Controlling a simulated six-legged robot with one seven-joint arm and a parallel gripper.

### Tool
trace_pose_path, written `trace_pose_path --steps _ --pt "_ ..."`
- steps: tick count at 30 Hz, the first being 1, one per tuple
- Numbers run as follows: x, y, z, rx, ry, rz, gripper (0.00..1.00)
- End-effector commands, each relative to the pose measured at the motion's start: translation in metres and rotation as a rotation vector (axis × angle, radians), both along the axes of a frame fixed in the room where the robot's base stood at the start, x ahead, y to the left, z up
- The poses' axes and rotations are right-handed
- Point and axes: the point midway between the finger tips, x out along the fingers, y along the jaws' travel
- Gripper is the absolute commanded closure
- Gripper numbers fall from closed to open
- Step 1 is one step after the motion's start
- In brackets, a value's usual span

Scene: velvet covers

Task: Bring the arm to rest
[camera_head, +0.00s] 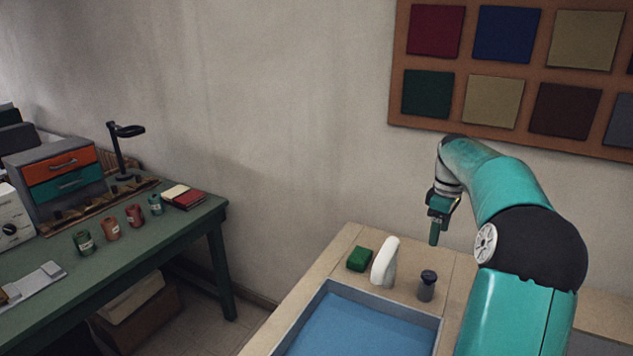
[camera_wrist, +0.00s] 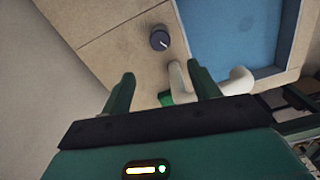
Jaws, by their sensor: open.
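My teal arm reaches in from the right in the head view, and my gripper (camera_head: 435,232) points down above the back of the light counter (camera_head: 455,275). In the wrist view my gripper (camera_wrist: 164,85) shows two green fingers spread apart with nothing held between them. Below and beyond the fingers are a white curved piece (camera_head: 385,262), a green block (camera_head: 359,259) and a dark knob-like piece (camera_head: 427,286).
A blue-bottomed basin (camera_head: 365,328) is set in the counter. A board of coloured squares (camera_head: 465,65) hangs on the wall. Air above the basin is clear.

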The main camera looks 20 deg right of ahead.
Motion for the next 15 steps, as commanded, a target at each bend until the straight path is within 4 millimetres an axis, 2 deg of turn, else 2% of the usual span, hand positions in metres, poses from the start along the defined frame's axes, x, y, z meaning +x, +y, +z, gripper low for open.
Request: trace_pose_path --steps 4,7,11,15 --pt "0.001 0.005 0.002 -0.005 -0.001 0.001 0.39" --pt "0.006 0.026 0.012 -0.025 -0.007 -0.004 0.39" --pt "0.011 0.081 0.032 -0.07 -0.026 -0.026 0.39" --pt "0.004 0.148 0.052 -0.12 -0.069 -0.074 0.39"
